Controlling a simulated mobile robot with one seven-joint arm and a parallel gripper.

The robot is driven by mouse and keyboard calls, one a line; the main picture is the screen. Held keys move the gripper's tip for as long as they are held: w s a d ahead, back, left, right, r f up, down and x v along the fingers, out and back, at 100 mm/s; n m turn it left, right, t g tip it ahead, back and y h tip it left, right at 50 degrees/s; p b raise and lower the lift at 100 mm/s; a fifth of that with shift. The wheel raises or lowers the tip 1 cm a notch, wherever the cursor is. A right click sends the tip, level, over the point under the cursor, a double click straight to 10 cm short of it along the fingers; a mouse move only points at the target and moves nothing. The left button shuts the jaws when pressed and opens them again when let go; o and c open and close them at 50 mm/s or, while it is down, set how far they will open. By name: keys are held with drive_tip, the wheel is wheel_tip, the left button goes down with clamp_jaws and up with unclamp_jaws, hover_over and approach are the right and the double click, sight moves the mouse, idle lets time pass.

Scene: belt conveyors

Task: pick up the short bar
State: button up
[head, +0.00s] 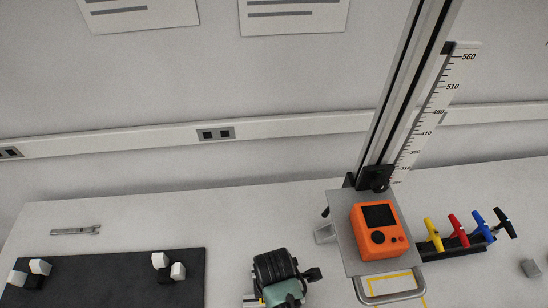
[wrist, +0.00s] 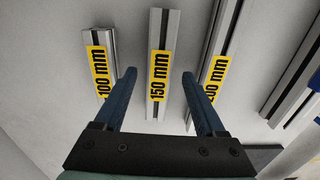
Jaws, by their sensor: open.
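In the wrist view, three grey slotted bars with yellow labels lie side by side on a pale surface. The short bar (wrist: 99,68), labelled 100 mm, is at the left, just outside my left finger, which partly overlaps it in the picture. The middle bar (wrist: 162,75) reads 150 mm and appears between my fingers. The right bar (wrist: 217,72) has a label ending in "00 mm", partly hidden by my right finger. My gripper (wrist: 158,74) is open and holds nothing. Its height above the bars is hard to tell. I cannot make out the bars in the head view.
More rails (wrist: 294,75) lie at the right of the wrist view. On the bench, an orange device (head: 374,231) sits on a plate by a ruled column. Coloured-handled tools (head: 456,232) stand right of it. A dark mat (head: 105,275) with small blocks and a wrench (head: 76,230) are left.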

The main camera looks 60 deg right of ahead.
drive_tip(key=shift+f, duration=0.7)
clamp_jaws()
